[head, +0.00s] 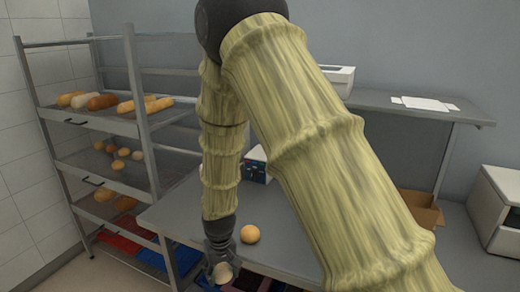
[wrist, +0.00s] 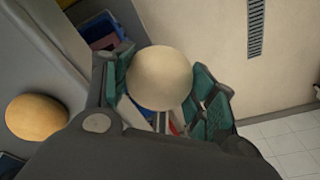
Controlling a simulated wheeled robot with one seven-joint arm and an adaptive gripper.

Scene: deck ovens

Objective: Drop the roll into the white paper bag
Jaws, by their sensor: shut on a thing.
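My gripper (head: 221,262) is shut on a pale round roll (head: 222,273), which shows between the dark green finger pads in the wrist view (wrist: 160,77). It holds the roll near the front edge of the grey table (head: 185,215). A second, more orange roll (head: 250,234) lies on the table just right of my gripper, and it is at the left in the wrist view (wrist: 37,116). I cannot make out a white paper bag; my arm covers much of the table.
A rack (head: 143,120) with breads on several shelves stands at the left. Flat white pieces (head: 425,103) lie on the upper shelf. An open cardboard box (head: 422,212) and a white machine (head: 497,210) are at the right.

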